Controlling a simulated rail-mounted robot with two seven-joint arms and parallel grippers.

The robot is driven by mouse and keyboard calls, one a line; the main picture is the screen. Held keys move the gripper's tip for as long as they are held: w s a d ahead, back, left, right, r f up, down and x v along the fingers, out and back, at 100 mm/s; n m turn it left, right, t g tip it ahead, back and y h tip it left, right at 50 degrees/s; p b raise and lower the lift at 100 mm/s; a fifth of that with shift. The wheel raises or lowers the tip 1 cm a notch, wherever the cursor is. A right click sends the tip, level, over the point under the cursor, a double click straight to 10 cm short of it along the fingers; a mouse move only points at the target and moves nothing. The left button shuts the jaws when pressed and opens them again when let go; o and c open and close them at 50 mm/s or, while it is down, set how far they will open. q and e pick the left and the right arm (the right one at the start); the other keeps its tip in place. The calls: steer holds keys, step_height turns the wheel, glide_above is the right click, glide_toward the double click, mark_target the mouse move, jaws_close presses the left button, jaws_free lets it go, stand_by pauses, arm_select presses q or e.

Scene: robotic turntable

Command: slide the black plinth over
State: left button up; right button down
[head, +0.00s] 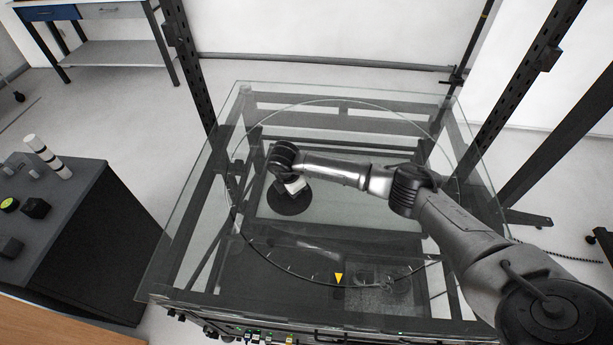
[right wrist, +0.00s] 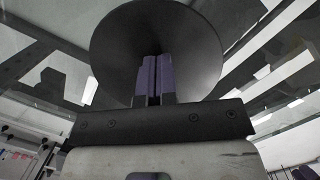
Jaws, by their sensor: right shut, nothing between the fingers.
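The black plinth (head: 290,206) is a round dark disc on the glass turntable (head: 335,120), left of its middle. It also fills the upper middle of the right wrist view (right wrist: 200,45). My right gripper (right wrist: 154,62) points down at the plinth, its two purple fingers shut together with nothing between them. The fingertips appear in front of the disc's middle; I cannot tell whether they touch it. In the head view my right wrist hides the far part of the plinth. My left gripper is in neither view.
A yellow triangle marker (head: 339,279) sits at the turntable's near edge. Dark uprights (head: 193,75) stand around the glass table. A dark cabinet (head: 90,225) with small blocks and a striped cylinder (head: 48,157) is at the left. The glass around the plinth is clear.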

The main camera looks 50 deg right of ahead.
steer(key=shift+s+a+f, duration=0.25)
steer(key=shift+a+f, duration=0.05)
steer(key=shift+f, duration=0.25)
steer(key=shift+r+p, duration=0.45)
steer(key=shift+r, duration=0.05)
steer(key=shift+a+r+p, duration=0.2)
steer(key=shift+r+p, duration=0.05)
steer(key=shift+p, duration=0.05)
steer(key=shift+s+a, duration=0.1)
steer(key=shift+s, duration=0.05)
steer(key=shift+w+a, duration=0.1)
steer(key=shift+w, duration=0.2)
steer(key=a, duration=0.3)
steer(key=w+a, duration=0.1)
steer(key=a, duration=0.3)
steer(key=w+a, duration=0.1)
steer(key=a, duration=0.3)
steer(key=shift+r+b, duration=0.2)
steer(key=shift+b, duration=0.1)
